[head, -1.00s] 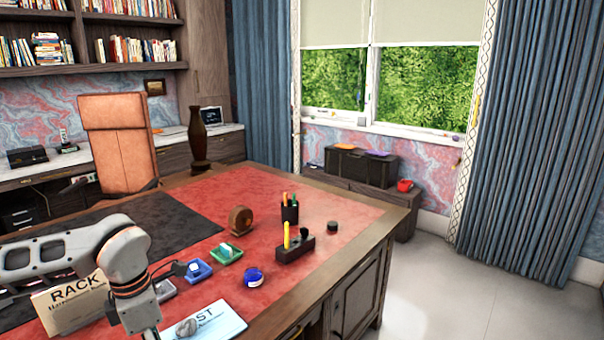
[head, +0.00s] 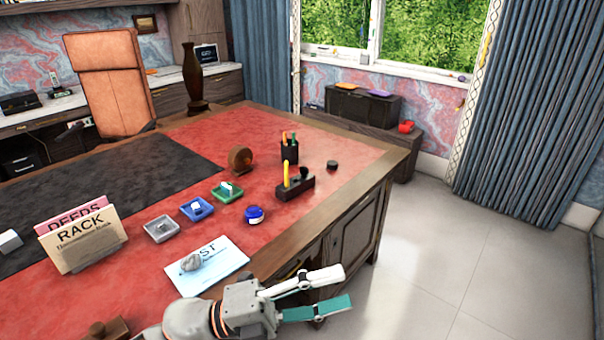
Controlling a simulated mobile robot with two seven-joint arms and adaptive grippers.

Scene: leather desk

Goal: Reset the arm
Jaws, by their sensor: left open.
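My left gripper (head: 318,295) is in the lower middle of the head view, past the desk's near right edge and above the floor. Its two fingers, one pale and one teal, are spread apart with nothing between them. My left arm comes in from the bottom left over the near desk edge. My right gripper is not in view.
The desk (head: 369,158) has a red leather top. A paper with a grey stone (head: 191,262) lies close to my gripper. Small trays (head: 161,229), a blue jar (head: 254,215), a black pen holder (head: 289,152) and a RACK document holder (head: 83,243) stand on it. Floor at right is clear.

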